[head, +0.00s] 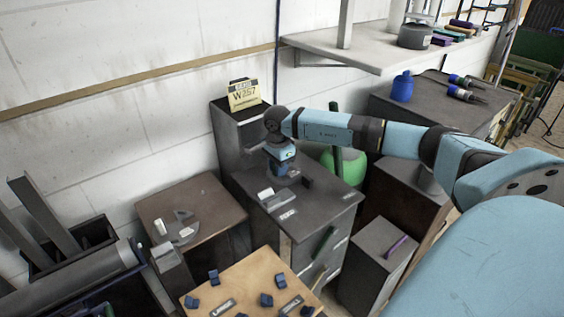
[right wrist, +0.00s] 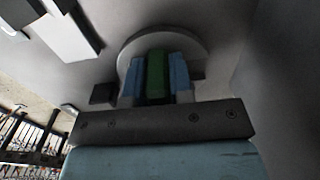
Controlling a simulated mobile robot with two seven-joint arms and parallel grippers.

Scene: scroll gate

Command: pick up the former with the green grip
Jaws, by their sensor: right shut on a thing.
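My right gripper (head: 281,170) points down at the top of a dark grey cabinet (head: 335,197) in the head view. In the right wrist view my right gripper (right wrist: 156,62) has its two blue fingers shut on a green grip (right wrist: 156,78) between them. The green grip belongs to the former, whose pale round part (right wrist: 190,42) shows around and beyond the fingers. In the head view the former is mostly hidden by the gripper. I cannot tell whether it touches the cabinet top. My left gripper is not in view.
A white block (head: 265,193) and a dark block (head: 307,182) stand close by on the same cabinet top. A yellow sign (head: 243,95) stands behind on another cabinet. A wooden board (head: 245,284) with several blue pieces is in front. A green rounded thing (head: 350,165) stands right.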

